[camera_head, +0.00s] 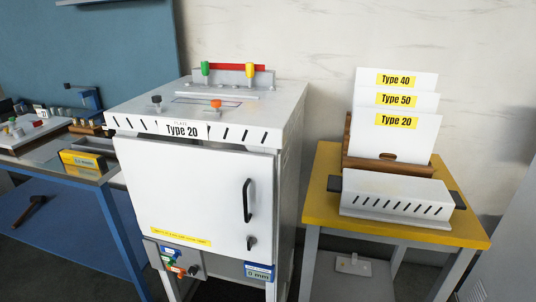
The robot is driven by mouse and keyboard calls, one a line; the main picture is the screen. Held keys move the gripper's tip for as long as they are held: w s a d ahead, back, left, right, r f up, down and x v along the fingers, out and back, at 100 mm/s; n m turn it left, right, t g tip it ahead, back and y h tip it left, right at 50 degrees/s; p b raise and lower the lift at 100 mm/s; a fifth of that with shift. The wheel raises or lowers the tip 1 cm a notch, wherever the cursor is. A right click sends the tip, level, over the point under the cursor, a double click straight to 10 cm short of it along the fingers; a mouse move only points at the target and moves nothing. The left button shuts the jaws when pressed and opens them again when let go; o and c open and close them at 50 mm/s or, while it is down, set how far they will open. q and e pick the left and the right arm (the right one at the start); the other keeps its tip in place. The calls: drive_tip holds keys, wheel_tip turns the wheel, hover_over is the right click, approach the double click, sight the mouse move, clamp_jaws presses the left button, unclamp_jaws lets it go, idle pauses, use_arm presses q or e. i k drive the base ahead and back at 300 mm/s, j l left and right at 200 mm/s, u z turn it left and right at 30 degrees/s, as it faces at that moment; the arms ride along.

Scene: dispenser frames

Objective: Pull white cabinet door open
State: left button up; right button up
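The white cabinet door (187,192) is on the front of a white cabinet in the middle of the head view. It looks closed and flush with the cabinet front. A black vertical handle (247,200) is near its right edge, with a small black latch (251,243) below it. A yellow label strip (181,237) runs along the door's lower edge. The cabinet top (213,104) carries a "Type 20" label. Neither of my grippers is in view.
A yellow-topped table (461,228) stands to the right, holding a slotted white box (397,202) and labelled plates (408,136) in a wooden holder. A blue-framed workbench (121,231) with tools is at the left. Coloured knobs and connectors (176,262) sit below the door.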

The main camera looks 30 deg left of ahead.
sight(207, 199)
drive_tip(key=j+u, duration=0.1)
drive_tip(key=u, duration=1.25)
